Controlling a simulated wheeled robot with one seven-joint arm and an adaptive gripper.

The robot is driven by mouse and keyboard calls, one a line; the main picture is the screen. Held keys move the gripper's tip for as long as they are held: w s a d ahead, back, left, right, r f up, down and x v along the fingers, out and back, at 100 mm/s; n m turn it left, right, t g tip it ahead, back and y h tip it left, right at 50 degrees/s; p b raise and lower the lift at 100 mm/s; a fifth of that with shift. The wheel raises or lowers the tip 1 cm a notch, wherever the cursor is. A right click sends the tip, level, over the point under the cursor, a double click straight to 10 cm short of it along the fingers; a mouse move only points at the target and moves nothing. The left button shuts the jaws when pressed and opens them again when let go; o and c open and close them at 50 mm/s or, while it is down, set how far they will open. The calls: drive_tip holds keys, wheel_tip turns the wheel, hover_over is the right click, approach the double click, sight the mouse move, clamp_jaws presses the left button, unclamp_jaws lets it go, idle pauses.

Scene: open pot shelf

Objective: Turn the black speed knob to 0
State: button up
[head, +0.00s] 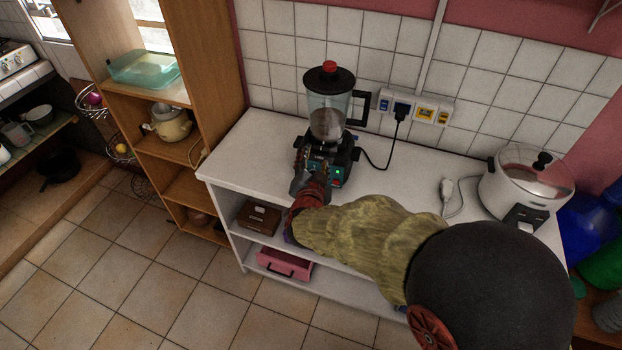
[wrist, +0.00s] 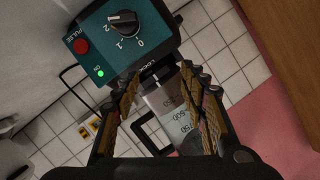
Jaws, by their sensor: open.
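The black speed knob (wrist: 122,22) sits on the teal front panel (wrist: 145,30) of the blender base, at the top of the wrist view. The marks 2, 1 and 0 are printed beside it, and its pointer seems to lie toward the 2 side. A green ON light (wrist: 100,73) glows and a red PULSE button (wrist: 81,46) is near it. My gripper (wrist: 163,78) is open and empty, its fingers apart from the knob in the picture. In the head view my gripper (head: 312,176) is at the front of the blender (head: 328,112) and hides the knob.
The blender stands on a white counter (head: 260,150) against a tiled wall, its black cord plugged into an outlet (head: 402,108). A rice cooker (head: 520,185) stands at the right. A wooden shelf (head: 215,70) is at the left.

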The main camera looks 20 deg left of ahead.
drive_tip(key=shift+m+t+h, duration=0.5)
drive_tip(key=shift+t+h, duration=0.3)
drive_tip(key=s+f, duration=0.1)
drive_tip(key=f, duration=0.1)
drive_tip(key=s+a+f, duration=0.1)
drive_tip(key=f, duration=0.1)
drive_tip(key=s+a+f, duration=0.1)
drive_tip(key=f, duration=0.1)
drive_tip(key=shift+s+a, duration=0.1)
drive_tip(key=shift+s, duration=0.1)
drive_tip(key=s+f+t+h, duration=0.2)
drive_tip(key=s+f, duration=0.1)
drive_tip(key=s, duration=0.1)
drive_tip(key=shift+m, duration=0.4)
drive_tip(key=w, duration=0.5)
drive_tip(key=w+d+b, duration=0.1)
drive_tip(key=w, duration=0.1)
drive_tip(key=shift+w, duration=0.35)
drive_tip(key=c, duration=0.4)
drive_tip(key=c, duration=0.7)
clamp_jaws()
